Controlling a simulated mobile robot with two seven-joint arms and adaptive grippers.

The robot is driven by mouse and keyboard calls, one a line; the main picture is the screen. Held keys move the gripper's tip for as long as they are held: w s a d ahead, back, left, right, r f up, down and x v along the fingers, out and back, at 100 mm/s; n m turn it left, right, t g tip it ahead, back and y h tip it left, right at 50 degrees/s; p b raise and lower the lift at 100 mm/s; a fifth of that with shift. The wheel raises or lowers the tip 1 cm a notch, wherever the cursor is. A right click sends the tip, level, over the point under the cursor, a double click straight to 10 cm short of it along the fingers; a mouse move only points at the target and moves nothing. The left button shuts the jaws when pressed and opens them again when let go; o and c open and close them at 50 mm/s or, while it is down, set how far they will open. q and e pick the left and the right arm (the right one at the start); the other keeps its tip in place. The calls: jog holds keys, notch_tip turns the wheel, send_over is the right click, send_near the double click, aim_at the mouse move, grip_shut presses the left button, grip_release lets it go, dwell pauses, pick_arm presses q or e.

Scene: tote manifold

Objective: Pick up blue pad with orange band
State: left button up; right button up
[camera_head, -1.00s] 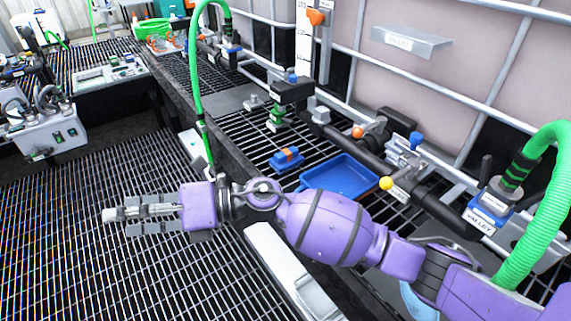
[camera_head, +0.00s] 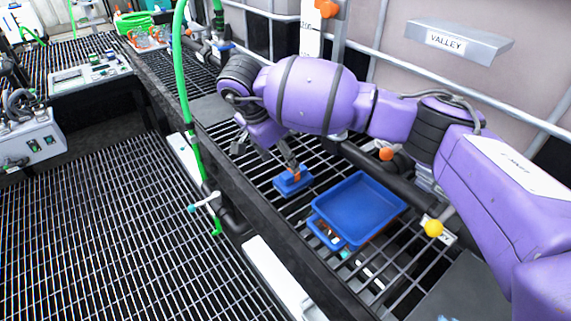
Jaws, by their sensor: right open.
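The blue pad with an orange band (camera_head: 291,186) lies on the black grating of the bench, left of a blue tray (camera_head: 372,191). My right gripper (camera_head: 266,158) is open and points down over the grating, its fingers spread apart. One fingertip overlaps the pad's orange band in the picture. The other finger is off to the left of the pad. I cannot tell whether the near finger touches the pad. The gripper holds nothing. My left gripper is not in view.
A smaller blue item (camera_head: 325,233) shows at the tray's near-left edge. A green hose (camera_head: 184,90) hangs left of my gripper. The lower floor grating (camera_head: 120,235) is clear.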

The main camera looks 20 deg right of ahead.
aim_at(292, 175)
jog(key=shift+w+d, duration=0.1)
jog(key=shift+w, duration=0.1)
jog(key=shift+s+d+f, duration=0.15)
jog(key=shift+d+f, duration=0.1)
jog(key=shift+f, duration=0.2)
jog(key=shift+s+d+f, duration=0.15)
jog(key=shift+d+f, duration=0.05)
jog(key=shift+f, duration=0.25)
jog(key=shift+d+f, duration=0.1)
jog(key=shift+f, duration=0.2)
jog(key=x, duration=0.4)
jog(key=shift+w+f, duration=0.15)
jog(key=shift+f, duration=0.1)
jog(key=shift+d, duration=0.1)
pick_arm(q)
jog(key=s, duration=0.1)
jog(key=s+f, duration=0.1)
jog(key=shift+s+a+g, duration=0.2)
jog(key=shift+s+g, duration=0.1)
pick_arm(e)
jog(key=shift+f, duration=0.1)
grip_shut()
